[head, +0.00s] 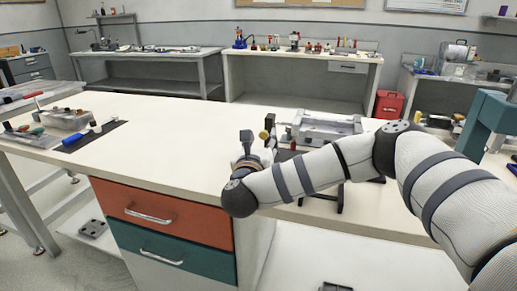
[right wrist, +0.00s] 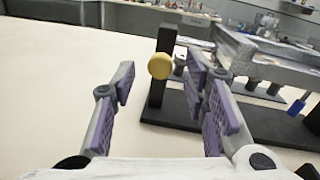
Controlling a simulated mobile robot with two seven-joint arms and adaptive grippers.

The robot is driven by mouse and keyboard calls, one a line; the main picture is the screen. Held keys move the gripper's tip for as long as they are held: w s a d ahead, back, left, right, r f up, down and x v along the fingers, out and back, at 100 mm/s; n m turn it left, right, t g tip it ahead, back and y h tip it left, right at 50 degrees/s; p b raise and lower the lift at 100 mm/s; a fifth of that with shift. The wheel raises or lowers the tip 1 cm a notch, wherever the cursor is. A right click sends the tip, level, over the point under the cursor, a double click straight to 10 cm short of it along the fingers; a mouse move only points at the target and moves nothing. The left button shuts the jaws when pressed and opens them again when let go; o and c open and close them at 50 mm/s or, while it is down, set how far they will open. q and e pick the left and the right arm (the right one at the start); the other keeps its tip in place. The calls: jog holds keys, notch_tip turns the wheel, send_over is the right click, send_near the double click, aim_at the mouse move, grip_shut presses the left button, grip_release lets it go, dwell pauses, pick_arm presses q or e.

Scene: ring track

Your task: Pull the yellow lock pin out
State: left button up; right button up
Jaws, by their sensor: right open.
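The yellow lock pin shows its round yellow knob (right wrist: 160,66) against an upright black post (right wrist: 157,92) in the right wrist view. In the head view a small yellow knob (head: 264,135) shows just right of my right wrist. My right gripper (right wrist: 163,76) is open, with its purple-padded fingers on either side of the knob in the picture. The knob appears between and beyond the fingertips, and I see no contact. The pin's shaft is hidden. The grey metal track fixture (head: 325,128) stands just behind my right arm. My left gripper is not in view.
The post stands on a black base (right wrist: 185,112), close to the right finger. A small red part (head: 293,145) stands near the fixture. The middle of the white tabletop (head: 175,130) is clear.

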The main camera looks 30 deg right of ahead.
jog(key=v, duration=0.9)
jog(key=shift+s+a, duration=0.1)
jog(key=shift+a, duration=0.05)
